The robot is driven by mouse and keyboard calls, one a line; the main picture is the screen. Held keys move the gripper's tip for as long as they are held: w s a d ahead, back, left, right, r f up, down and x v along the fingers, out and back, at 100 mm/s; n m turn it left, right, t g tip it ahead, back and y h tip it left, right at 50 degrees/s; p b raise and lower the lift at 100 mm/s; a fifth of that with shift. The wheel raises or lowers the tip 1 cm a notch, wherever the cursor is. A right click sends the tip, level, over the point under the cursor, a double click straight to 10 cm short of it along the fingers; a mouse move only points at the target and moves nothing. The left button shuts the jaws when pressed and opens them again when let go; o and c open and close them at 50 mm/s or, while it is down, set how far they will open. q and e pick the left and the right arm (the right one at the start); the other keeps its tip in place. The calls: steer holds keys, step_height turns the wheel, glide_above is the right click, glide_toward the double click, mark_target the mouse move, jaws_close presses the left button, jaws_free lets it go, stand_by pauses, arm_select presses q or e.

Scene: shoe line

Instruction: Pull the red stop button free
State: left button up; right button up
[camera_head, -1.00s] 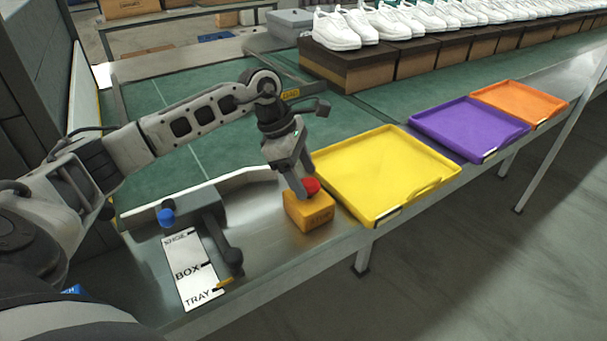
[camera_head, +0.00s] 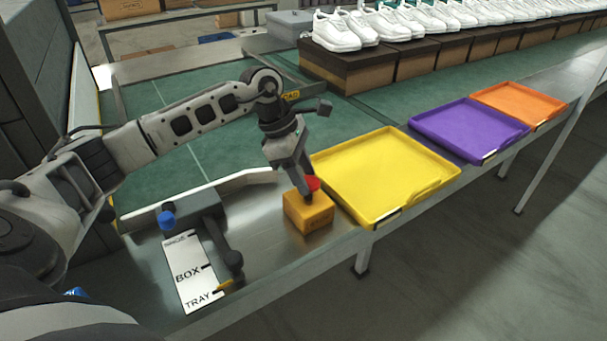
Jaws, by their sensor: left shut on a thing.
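The red stop button (camera_head: 313,183) sits on top of a yellow box (camera_head: 308,214) near the front edge of the metal table. My left gripper (camera_head: 309,189) points down from above and is shut on the red button. Its fingers hide part of the button, and I cannot tell whether a gap lies between the button and its box. My right gripper is not in view.
A yellow tray (camera_head: 385,173) lies just right of the button box, with a purple tray (camera_head: 468,128) and an orange tray (camera_head: 519,103) beyond. A lever panel (camera_head: 193,273) marked BOX and TRAY is at left. White shoes (camera_head: 337,31) stand on boxes behind.

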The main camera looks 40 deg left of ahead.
arm_select(q)
steer(key=o, duration=1.4)
steer(key=shift+r, duration=0.2)
steer(key=v, duration=1.6)
steer(key=shift+s, duration=0.1)
steer(key=shift+f, duration=0.1)
